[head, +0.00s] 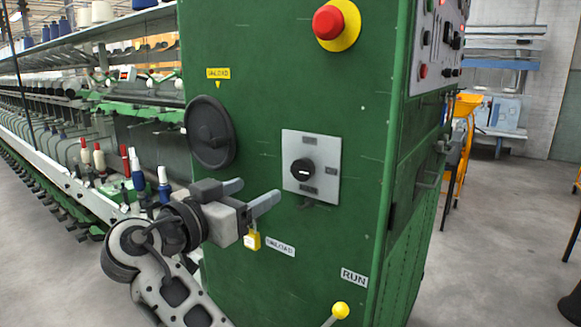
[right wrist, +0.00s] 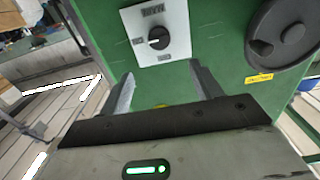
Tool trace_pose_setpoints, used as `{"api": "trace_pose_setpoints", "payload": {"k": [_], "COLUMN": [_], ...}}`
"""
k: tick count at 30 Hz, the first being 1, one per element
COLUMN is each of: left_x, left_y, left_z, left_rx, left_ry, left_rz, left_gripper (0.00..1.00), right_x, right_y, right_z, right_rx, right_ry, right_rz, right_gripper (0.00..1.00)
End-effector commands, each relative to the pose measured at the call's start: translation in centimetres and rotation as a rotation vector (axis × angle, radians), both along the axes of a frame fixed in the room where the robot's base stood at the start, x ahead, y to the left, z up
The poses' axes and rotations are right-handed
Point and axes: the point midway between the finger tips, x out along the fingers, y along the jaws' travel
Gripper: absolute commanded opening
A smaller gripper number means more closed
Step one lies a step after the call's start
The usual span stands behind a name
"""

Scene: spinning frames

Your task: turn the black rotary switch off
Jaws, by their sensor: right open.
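The black rotary switch (head: 302,170) sits on a light grey square plate (head: 328,150) on the front of the green cabinet. A short white mark on its knob lies roughly horizontal; small dark labels surround it, too small to read. My right gripper (head: 258,194) is open and empty, left of and slightly below the switch in the head view, apart from it. In the right wrist view, the switch (right wrist: 159,38) shows beyond the open fingers (right wrist: 162,75), near the top of the picture. My left gripper is not in view.
A red emergency button (head: 328,22) is above the switch. A dark handwheel (head: 210,132) is to its left. Spinning frames with bobbins (head: 136,170) stand left.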

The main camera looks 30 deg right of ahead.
Motion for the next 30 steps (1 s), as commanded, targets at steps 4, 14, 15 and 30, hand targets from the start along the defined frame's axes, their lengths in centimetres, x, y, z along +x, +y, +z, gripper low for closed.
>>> {"api": "trace_pose_setpoints", "payload": {"k": [4,14,15,30], "left_x": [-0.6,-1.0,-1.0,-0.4], "left_y": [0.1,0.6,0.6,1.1], "left_z": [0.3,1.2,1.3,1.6], "left_rx": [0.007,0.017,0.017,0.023], "left_ry": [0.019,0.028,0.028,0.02], "left_rz": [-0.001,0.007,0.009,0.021], "left_gripper": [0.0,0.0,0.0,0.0], "right_x": [1.1,3.9,4.2,5.5], "right_y": [-2.9,-9.5,-10.2,-13.3], "right_z": [0.4,0.3,0.3,-0.1], "right_rx": [-0.003,-0.003,-0.004,0.0], "right_ry": [0.003,0.005,0.005,0.003], "right_rz": [-0.003,-0.001,0.0,0.003], "right_gripper": [0.64,0.64,0.64,0.64]}}
